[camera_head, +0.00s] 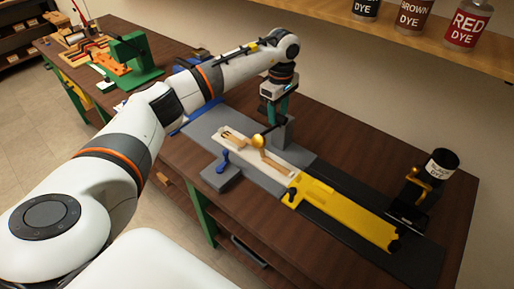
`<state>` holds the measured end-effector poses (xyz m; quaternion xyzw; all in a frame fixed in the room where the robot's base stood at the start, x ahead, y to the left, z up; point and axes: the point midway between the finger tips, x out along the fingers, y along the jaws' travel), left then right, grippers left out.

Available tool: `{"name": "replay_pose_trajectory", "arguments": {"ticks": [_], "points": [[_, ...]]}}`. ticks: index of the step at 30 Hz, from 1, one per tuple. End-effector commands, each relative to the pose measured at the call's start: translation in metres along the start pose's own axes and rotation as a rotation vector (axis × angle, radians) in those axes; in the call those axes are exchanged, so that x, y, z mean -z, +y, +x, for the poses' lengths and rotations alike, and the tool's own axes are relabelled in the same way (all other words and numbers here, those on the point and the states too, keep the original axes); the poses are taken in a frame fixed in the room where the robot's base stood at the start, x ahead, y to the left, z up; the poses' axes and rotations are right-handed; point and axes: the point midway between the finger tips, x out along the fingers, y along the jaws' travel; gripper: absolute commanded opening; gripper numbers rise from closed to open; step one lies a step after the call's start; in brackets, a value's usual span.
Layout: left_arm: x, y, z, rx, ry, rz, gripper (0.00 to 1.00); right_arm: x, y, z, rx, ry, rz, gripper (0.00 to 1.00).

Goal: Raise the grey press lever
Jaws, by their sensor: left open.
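My left gripper (277,114) points down over the workbench, its teal fingers open. It is at a grey upright block (283,134), and I cannot tell whether the fingers touch it. This block stands behind a pale strip (234,140) with a brass-coloured knob (258,141) near it. I cannot make out a separate grey press lever; the gripper and arm cover part of this spot. My right gripper is not in view.
A yellow bar (345,212) lies on a black mat to the right. A blue-handled grey block (221,172) sits in front. A green press (135,62) stands far left. A shelf (330,12) with dye bottles overhangs the back.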

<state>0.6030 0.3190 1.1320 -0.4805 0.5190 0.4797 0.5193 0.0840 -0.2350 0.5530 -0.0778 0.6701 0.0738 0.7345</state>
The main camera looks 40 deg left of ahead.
Motion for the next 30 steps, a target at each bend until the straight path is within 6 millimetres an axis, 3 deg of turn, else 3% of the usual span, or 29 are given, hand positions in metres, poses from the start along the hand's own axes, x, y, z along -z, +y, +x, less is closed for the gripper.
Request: {"name": "replay_pose_trajectory", "arguments": {"ticks": [15,30], "points": [[0.0,0.001,-0.044,-0.002,0.0,-0.001,0.44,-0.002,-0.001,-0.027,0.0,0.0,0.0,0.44],[0.0,0.001,-0.046,-0.002,-0.001,0.0,0.44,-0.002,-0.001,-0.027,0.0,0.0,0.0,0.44]]}}
